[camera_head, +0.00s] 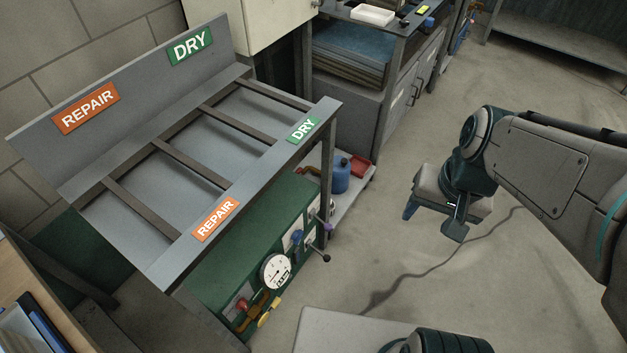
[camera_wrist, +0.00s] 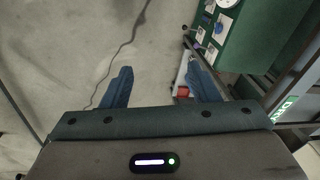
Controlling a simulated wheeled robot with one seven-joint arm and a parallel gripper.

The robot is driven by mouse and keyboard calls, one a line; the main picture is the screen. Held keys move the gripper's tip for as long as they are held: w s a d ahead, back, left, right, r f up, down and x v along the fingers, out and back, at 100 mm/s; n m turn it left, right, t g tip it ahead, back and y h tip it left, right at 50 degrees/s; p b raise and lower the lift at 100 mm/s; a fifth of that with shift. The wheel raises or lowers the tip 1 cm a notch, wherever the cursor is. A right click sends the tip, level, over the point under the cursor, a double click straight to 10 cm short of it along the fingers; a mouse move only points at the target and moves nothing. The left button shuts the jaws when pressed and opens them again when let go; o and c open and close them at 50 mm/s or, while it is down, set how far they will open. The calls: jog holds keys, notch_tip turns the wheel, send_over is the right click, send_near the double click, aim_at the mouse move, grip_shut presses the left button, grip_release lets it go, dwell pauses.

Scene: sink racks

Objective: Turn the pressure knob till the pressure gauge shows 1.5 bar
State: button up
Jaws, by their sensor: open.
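The pressure gauge (camera_head: 276,270) is a round white dial on the front of a green panel (camera_head: 240,253) under the rack. Its reading is too small to tell. Around it are a blue knob (camera_head: 296,237), a red knob (camera_head: 241,304), a yellow handle (camera_head: 268,312) and a lever with a dark ball end (camera_head: 326,257). I cannot tell which is the pressure knob. My gripper (camera_head: 433,219) is open and empty, in free air to the right of the panel. In the wrist view, my gripper (camera_wrist: 160,82) points at bare floor, and the gauge (camera_wrist: 228,3) is cut by the top edge.
A grey rack (camera_head: 190,170) with REPAIR and DRY signs stands above the panel, its legs beside it. A low shelf with a blue canister (camera_head: 341,174) and a red item stands behind. A dark cable (camera_head: 440,268) lies on the open floor between panel and arm.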

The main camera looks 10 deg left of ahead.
jog(key=w+a+f+m+g+y+b, duration=0.1)
jog(key=a+f+m+g+y+b, duration=0.2)
jog(key=f, duration=0.6)
jog(key=w+a+f+m+g+y+b, duration=0.1)
jog(key=a+f+m+y+b, duration=0.25)
jog(key=f, duration=0.55)
jog(key=m+t+y+b, duration=0.9)
jog(key=m+t+b, duration=0.1)
jog(key=m+b, duration=1.2)
send_near(297, 236)
jog(key=w+a+f+m+b, duration=0.1)
jog(key=w+a+b, duration=0.2)
jog(key=a, duration=0.4)
jog(key=shift+w+a+f, duration=0.2)
jog(key=shift+w+f, duration=0.05)
jog(key=shift+w, duration=0.25)
jog(key=shift+m, duration=0.25)
jog(key=c, duration=1)
